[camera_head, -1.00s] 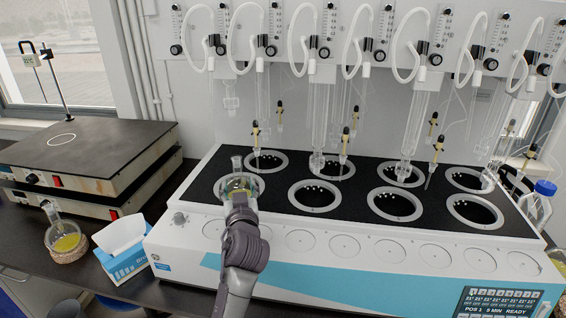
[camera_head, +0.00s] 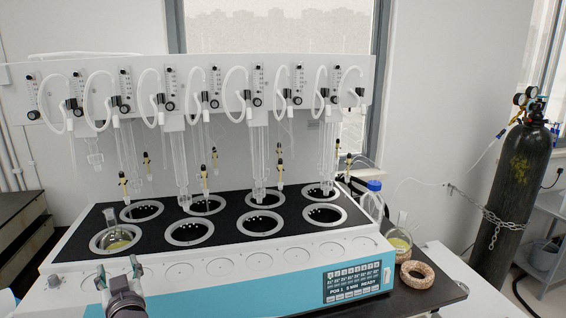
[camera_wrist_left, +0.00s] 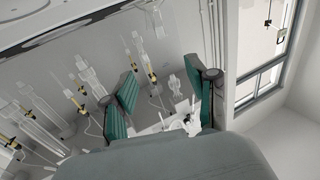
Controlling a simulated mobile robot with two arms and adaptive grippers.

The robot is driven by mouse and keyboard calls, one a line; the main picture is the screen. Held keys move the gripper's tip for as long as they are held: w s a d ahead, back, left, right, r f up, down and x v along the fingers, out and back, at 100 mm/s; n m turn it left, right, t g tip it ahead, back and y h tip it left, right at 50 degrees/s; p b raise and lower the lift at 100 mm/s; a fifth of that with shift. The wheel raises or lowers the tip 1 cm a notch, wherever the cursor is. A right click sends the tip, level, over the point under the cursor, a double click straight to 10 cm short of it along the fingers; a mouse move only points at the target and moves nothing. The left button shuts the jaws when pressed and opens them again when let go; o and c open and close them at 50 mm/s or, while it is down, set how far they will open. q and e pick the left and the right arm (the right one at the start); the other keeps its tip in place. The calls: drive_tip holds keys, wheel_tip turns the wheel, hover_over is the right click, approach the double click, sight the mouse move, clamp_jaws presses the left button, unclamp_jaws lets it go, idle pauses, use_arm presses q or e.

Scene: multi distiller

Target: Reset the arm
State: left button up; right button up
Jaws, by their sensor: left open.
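My left gripper (camera_head: 117,270) is at the lower left of the head view, in front of the distiller (camera_head: 190,277). Its two fingers are spread. In the left wrist view, the gripper (camera_wrist_left: 159,64) shows green-padded fingers wide apart with nothing held between them; glass tubes show behind. A round flask with yellow liquid (camera_head: 117,242) sits in the front-left well, beyond the gripper and apart from it. My right gripper is not in view.
Glass tubes (camera_head: 182,165) hang over the black top with several empty wells. A second flask (camera_head: 399,238) and a cork ring (camera_head: 417,274) stand right of the machine. A chained gas cylinder (camera_head: 510,195) stands at the far right. A window (camera_wrist_left: 265,70) shows in the wrist view.

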use_arm(q)
drive_tip(key=s+d+f+m+g+h, duration=0.2)
drive_tip(key=s+d+f+g+h, duration=0.1)
drive_tip(key=s+f, duration=0.5)
drive_tip(key=s+d+f+m+g+h, duration=0.2)
drive_tip(key=s+d+f+h, duration=0.1)
drive_tip(key=s+f, duration=0.5)
drive_tip(key=s+d+f+m+g+h, duration=0.25)
drive_tip(key=s+d+f, duration=0.2)
drive_tip(key=s, duration=0.45)
drive_tip(key=s+d+f+m+g+h, duration=0.25)
drive_tip(key=s+d+f+g, duration=0.2)
drive_tip(key=s, duration=0.35)
wheel_tip(320, 180, down, 22)
drive_tip(key=s, duration=0.1)
drive_tip(key=s+a+f+g, duration=0.1)
drive_tip(key=s+a+f, duration=0.1)
drive_tip(key=s+f, duration=1.5)
drive_tip(key=shift+s+a+f+g+y, duration=0.2)
drive_tip(key=shift+f+g+y, duration=0.15)
drive_tip(key=shift+f, duration=0.4)
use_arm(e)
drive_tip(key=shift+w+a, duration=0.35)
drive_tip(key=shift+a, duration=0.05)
